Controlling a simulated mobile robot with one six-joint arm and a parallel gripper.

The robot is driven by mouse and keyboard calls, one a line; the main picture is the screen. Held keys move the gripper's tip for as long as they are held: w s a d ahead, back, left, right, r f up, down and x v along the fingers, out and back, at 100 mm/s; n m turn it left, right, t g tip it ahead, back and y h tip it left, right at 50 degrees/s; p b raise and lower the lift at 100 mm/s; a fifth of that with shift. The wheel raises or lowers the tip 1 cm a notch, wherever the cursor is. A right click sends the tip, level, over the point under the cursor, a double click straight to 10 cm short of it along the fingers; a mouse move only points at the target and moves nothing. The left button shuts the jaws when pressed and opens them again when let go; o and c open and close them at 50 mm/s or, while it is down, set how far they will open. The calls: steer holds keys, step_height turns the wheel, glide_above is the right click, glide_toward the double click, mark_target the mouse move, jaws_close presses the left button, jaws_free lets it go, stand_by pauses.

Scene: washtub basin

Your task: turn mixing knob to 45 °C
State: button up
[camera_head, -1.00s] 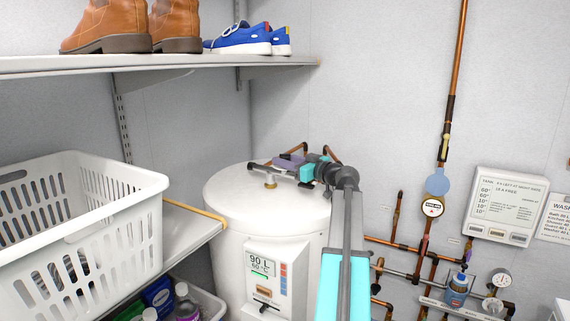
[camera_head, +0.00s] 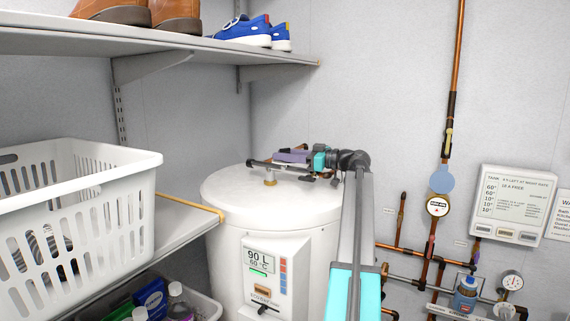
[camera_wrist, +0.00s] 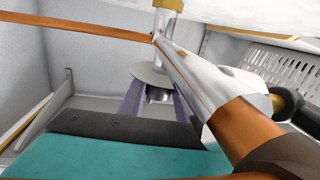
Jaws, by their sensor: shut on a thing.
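A metal knob-like part (camera_wrist: 158,95) under a round grey disc (camera_wrist: 152,76) sits between the two purple fingers of my gripper (camera_wrist: 157,103) in the wrist view. My gripper is shut on this part, which I take for the mixing knob. No temperature scale on it is readable. The knob is hidden there.
A shiny metal pipe (camera_wrist: 195,75) runs close beside my gripper. A shelf (camera_head: 170,228) with a white basket (camera_head: 135,215) stands left. Copper pipes and a gauge (camera_head: 511,282) are on the right.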

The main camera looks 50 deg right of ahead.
steer(key=shift+w+d+r+n+g+y+b, duration=0.1)
steer(key=shift+n+g+y+b, duration=0.55)
steer(key=shift+n+y, duration=0.4)
steer(key=shift+r+n+g+y+p, duration=0.15)
steer(key=shift+n+g+y+p, duration=0.65)
steer(key=shift+y, duration=0.45)
steer(key=n+g+y+p, duration=0.1)
steer(key=y+p, duration=0.1)
steer(key=p, duration=0.6)
steer(key=shift+r+n+g+p, duration=0.15)
steer(key=shift+n+g+p, duration=0.1)
steer(key=shift+g+p, duration=0.1)
steer(key=shift+p, duration=1.2)
steer(key=shift+f+n+g+y+p, duration=0.3)
steer(key=shift+n+p, duration=0.1)
steer(key=shift+p, duration=0.55)
steer(key=o, duration=1.1)
steer(key=shift+c, duration=0.2)
